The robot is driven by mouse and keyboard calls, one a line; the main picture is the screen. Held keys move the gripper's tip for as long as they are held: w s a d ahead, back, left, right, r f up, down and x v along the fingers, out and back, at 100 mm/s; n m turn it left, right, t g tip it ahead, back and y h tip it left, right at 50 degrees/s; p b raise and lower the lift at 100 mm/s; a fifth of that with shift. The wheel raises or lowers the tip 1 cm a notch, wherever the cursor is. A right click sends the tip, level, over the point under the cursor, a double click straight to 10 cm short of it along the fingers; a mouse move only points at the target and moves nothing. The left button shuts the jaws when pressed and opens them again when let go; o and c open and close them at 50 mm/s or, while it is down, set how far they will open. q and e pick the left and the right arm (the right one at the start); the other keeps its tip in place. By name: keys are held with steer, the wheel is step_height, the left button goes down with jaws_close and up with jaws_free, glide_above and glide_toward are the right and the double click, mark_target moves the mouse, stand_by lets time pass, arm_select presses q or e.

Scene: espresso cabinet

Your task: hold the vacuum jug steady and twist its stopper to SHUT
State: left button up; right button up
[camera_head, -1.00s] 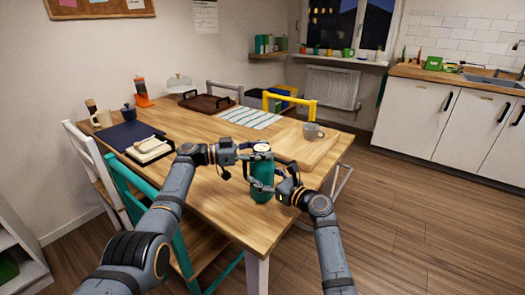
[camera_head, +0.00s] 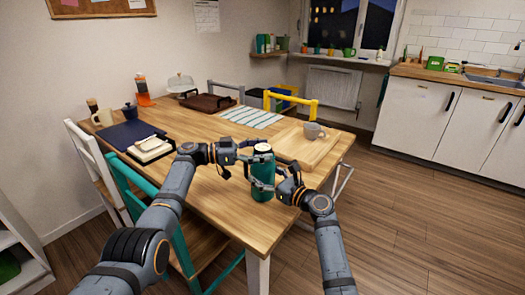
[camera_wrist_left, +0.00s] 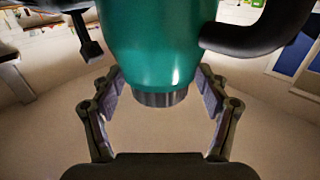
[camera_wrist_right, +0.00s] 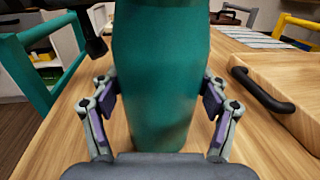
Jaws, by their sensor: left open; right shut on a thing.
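The teal vacuum jug (camera_head: 262,182) stands upright near the table's front right edge. Its pale top, where the stopper sits (camera_head: 262,147), is small, and no marking on it can be read. My right gripper (camera_wrist_right: 162,95) is shut on the jug's body from the right. My left gripper (camera_head: 246,158) is open beside the jug's upper part, on its left. In the left wrist view the jug (camera_wrist_left: 155,45) appears inverted, with a metal band (camera_wrist_left: 160,98) between the spread fingers (camera_wrist_left: 160,105), apart from both. A dark handle (camera_wrist_left: 262,35) shows there.
A striped mat (camera_head: 251,117), a dark tray (camera_head: 207,103) and books (camera_head: 150,149) are farther back. A teal chair (camera_head: 130,190) stands at the left edge.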

arm_select(q)
steer(key=s+a, duration=0.1)
steer(key=a, duration=1.1)
steer(key=shift+s, duration=0.35)
arm_select(e)
steer(key=o, duration=1.9)
steer(key=shift+c, duration=0.2)
arm_select(q)
steer(key=shift+d, duration=0.1)
